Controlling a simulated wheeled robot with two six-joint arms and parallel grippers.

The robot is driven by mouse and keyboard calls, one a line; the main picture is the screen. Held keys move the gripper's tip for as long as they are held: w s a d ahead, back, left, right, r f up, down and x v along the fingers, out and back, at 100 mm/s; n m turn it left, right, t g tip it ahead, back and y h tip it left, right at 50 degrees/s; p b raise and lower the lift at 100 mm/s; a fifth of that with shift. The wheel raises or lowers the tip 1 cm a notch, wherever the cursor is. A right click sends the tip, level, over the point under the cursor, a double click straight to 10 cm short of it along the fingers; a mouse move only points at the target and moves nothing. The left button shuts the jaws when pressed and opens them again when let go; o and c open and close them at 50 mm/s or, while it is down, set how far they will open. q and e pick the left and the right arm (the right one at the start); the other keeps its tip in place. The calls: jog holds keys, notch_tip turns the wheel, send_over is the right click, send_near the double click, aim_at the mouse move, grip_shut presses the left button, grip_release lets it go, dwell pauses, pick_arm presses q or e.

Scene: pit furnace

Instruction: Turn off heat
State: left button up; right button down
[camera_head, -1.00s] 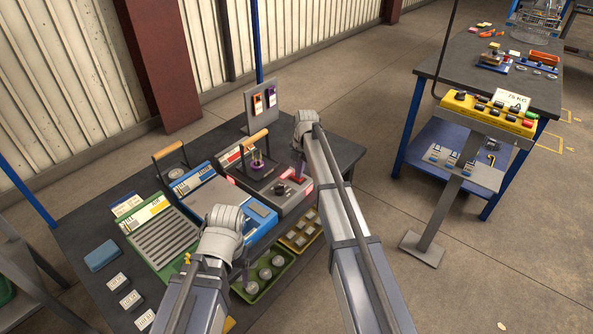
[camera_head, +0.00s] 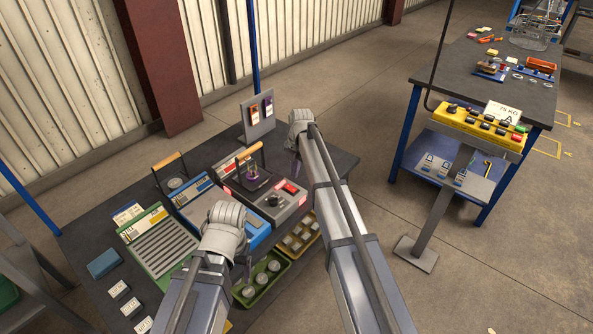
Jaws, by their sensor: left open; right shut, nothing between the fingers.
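The heating unit (camera_head: 262,211) is a grey and red box on the dark bench, with a black knob (camera_head: 273,200) and a red switch (camera_head: 291,187) on its sloped front panel.
A blue unit (camera_head: 203,202) and a green grooved unit (camera_head: 163,247) stand to the left. A green tray (camera_head: 284,272) and a yellow tray (camera_head: 315,238) lie in front. A grey panel (camera_head: 257,117) stands behind. A yellow control box (camera_head: 480,125) is on a post at right.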

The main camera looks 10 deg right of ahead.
pick_arm(q)
notch_tip(320, 180, up, 8)
jog(key=p, duration=0.6)
jog(key=shift+f, duration=0.25)
pick_arm(e)
notch_tip(320, 180, up, 8)
jog(key=shift+s+d+f, duration=0.15)
jog(key=shift+s+f, duration=0.1)
jog(key=shift+s, duration=0.1)
pick_arm(q)
jog(key=shift+a, duration=0.15)
